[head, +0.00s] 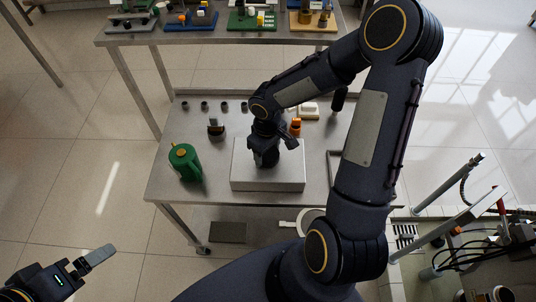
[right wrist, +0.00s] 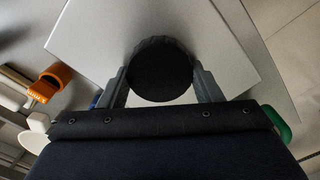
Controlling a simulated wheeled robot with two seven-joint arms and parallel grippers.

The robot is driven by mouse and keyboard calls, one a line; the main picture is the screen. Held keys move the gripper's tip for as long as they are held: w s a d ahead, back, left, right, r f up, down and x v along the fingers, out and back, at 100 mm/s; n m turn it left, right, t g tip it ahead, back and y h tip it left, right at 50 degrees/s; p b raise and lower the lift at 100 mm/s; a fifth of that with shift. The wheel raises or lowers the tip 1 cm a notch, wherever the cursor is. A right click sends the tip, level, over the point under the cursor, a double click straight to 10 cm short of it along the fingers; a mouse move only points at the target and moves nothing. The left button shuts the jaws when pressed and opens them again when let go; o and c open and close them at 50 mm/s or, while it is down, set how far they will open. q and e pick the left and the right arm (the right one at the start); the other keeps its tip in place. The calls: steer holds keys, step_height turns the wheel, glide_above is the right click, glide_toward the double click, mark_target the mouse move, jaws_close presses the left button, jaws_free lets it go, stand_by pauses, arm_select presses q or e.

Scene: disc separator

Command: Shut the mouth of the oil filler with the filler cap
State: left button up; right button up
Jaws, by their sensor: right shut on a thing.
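My right gripper (head: 264,158) points down over the pale metal box (head: 285,179) on the steel table. In the right wrist view, its two fingers (right wrist: 162,82) are shut on a round black cap (right wrist: 160,68) with a ridged rim, which I take for the filler cap. The flat box top (right wrist: 92,45) shows behind the cap. I see no filler mouth; the cap and gripper hide the part of the box under them. I cannot tell whether the cap touches the box. My left gripper (head: 92,262) is at the lower left, away from the table; its opening is unclear.
A green can (head: 185,163) stands left of the box. A small dark item with an orange part (head: 215,130) and several small dark pieces (head: 204,106) lie behind. An orange part (head: 295,127) sits behind the box to the right. The table's front left is clear.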

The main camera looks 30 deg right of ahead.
steer(key=shift+c, duration=0.6)
steer(key=shift+r+p, duration=1.05)
steer(key=shift+r, duration=0.35)
step_height(320, 180, up, 5)
steer(key=p, duration=0.3)
steer(key=shift+p, duration=0.35)
